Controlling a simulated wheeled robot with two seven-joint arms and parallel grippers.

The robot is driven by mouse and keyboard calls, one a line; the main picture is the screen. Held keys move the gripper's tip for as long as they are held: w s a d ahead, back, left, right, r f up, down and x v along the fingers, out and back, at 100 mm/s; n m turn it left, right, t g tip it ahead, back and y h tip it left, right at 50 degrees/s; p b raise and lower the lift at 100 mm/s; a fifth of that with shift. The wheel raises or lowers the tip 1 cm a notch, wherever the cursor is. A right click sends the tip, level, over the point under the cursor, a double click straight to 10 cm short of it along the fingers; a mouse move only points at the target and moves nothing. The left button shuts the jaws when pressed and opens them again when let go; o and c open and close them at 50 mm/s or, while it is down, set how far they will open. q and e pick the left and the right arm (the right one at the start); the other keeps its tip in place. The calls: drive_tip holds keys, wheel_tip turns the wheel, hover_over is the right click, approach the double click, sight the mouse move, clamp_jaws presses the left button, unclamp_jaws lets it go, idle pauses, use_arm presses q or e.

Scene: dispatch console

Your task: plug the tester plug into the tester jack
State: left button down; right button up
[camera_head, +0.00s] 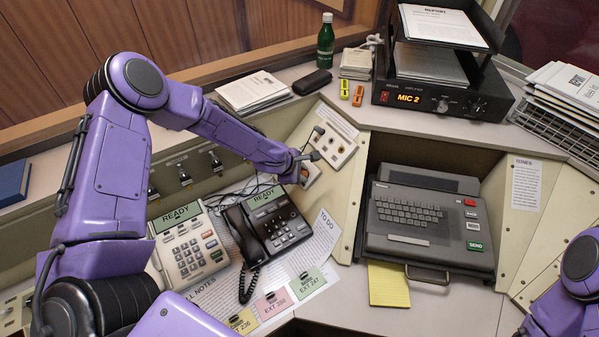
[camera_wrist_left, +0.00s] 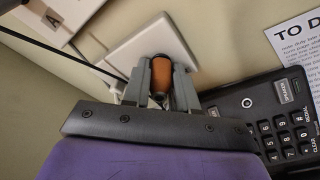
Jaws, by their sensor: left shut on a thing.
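My left gripper (camera_head: 308,160) is at the slanted panel behind the dark phone. It is shut on the tester plug, which shows in the left wrist view as an orange-brown cylinder (camera_wrist_left: 161,76) with a dark end, between the two grey fingers (camera_wrist_left: 160,88). A pale square plate (camera_wrist_left: 140,47) lies right beyond the plug; it also shows in the head view (camera_head: 313,174), partly covered by the gripper. The jack opening is hidden behind the plug and fingers, so I cannot tell whether the plug is in it. My right gripper is out of view.
A cream plate with small fittings (camera_head: 333,147) is just right of the gripper. A dark phone (camera_head: 275,220) and a beige phone (camera_head: 187,250) stand below it. A grey keyboard unit (camera_head: 430,220) is at right. A thin dark cable (camera_wrist_left: 60,52) runs near the plug.

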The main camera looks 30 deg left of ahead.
use_arm(q)
drive_tip(key=c, duration=0.8)
unclamp_jaws()
drive_tip(key=shift+d, duration=0.1)
drive_tip(key=o, duration=0.5)
drive_tip(key=shift+f, duration=0.1)
